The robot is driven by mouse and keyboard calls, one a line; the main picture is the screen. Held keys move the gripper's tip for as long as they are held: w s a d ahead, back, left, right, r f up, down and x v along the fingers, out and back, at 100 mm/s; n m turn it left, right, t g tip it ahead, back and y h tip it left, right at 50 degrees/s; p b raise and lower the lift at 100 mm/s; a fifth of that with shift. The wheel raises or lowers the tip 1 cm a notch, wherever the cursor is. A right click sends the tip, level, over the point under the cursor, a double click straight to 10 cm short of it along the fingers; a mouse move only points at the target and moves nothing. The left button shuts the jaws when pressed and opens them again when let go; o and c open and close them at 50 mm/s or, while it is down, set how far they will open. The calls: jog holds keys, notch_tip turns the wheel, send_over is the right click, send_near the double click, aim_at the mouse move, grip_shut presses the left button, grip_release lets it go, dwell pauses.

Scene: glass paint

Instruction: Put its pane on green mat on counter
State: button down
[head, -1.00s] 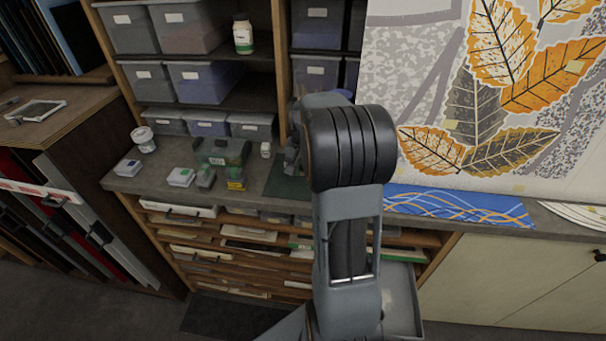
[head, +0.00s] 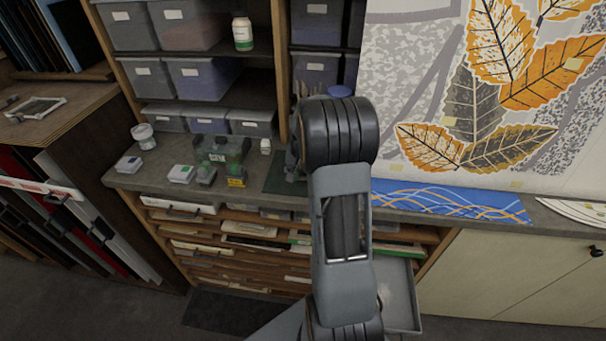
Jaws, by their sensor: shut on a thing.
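The green mat (head: 274,186) lies on the grey counter (head: 120,181), and only its left part shows. A grey upright shape (head: 293,160) stands over the mat's right side; I cannot tell whether it is part of my arm. My arm's black joint and grey links cover the area right of the mat. My gripper is hidden behind the arm, and I cannot make out a pane.
A green-grey device (head: 222,152), small boxes (head: 181,174), a white tub (head: 143,136) and a small white bottle (head: 265,146) stand left of the mat. A blue patterned panel (head: 455,200) lies to the right. Shelved bins (head: 205,119) stand behind. Open drawer slots lie below.

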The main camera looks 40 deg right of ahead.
jog(key=c, duration=0.9)
grip_release()
jog(key=shift+f, duration=0.15)
notch_tip(320, 180, up, 12)
jog(key=b, duration=0.1)
jog(key=s+a+r+n+t, duration=0.1)
jog(key=s+a+r+n, duration=0.15)
jog(key=a, duration=0.25)
jog(key=s+a+r+n+t, duration=0.1)
jog(key=s+a, duration=0.2)
jog(key=a, duration=0.3)
jog(key=s+a+f+n+t, duration=0.2)
jog(key=s+a+n, duration=0.3)
jog(key=s+a, duration=0.4)
jog(key=shift+s+a+f+t, duration=0.3)
jog(key=shift+s, duration=0.25)
